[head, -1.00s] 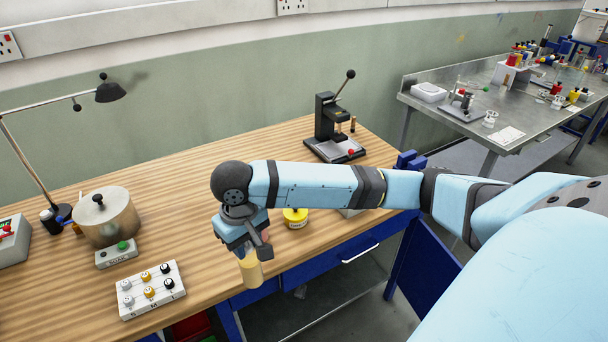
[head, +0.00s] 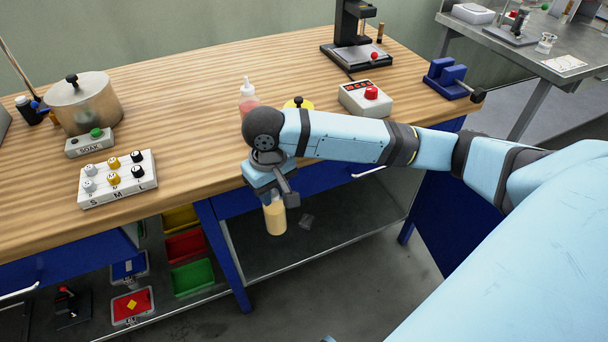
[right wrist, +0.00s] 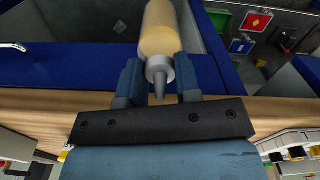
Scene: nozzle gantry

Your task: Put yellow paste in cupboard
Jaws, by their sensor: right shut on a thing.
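My right gripper (head: 277,188) is shut on a squeeze bottle of pale yellow paste (head: 275,217). The bottle hangs below the gripper, in front of the bench's front edge in the head view. In the right wrist view the bottle (right wrist: 158,30) sits between the two fingers (right wrist: 159,84), its grey cap and nozzle toward the palm. A blue panel (head: 440,190) stands under the bench's right end; I cannot tell whether it is a cupboard door. My left gripper is out of view.
The wooden bench (head: 185,90) carries a steel pot (head: 92,105), a switch block (head: 118,180), a red-button box (head: 366,97), a press (head: 355,45) and a blue vise (head: 447,78). A low shelf (head: 340,225) holds coloured trays (head: 192,277) at left.

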